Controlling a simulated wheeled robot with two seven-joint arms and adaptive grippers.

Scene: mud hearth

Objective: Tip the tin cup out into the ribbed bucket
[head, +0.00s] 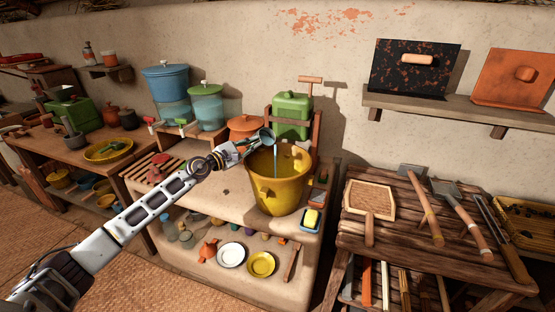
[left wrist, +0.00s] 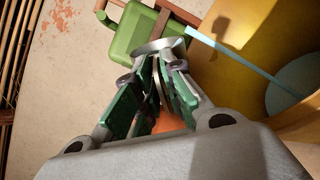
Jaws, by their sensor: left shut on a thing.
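The tin cup (head: 265,137) is grey-blue and tilted, with its mouth over the yellow ribbed bucket (head: 277,194). A pale blue stream (head: 275,157) falls from the cup's lip into the bucket. My left gripper (head: 243,147) is shut on the cup, just left of and above the bucket's rim. In the left wrist view the gripper's green-padded fingers (left wrist: 161,88) hold the cup (left wrist: 160,46), of which mostly the metal rim shows. The stream (left wrist: 240,60) runs to a blue pool (left wrist: 296,88) inside the bucket (left wrist: 255,85). My right gripper is out of view.
A green canister (head: 292,115) stands behind the bucket and an orange pot (head: 243,124) stands behind my gripper. A yellow sponge (head: 311,217) lies right of the bucket. A wooden table with tools (head: 400,222) is at the right. Blue (head: 168,88) and green-lidded dispensers stand at the back left.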

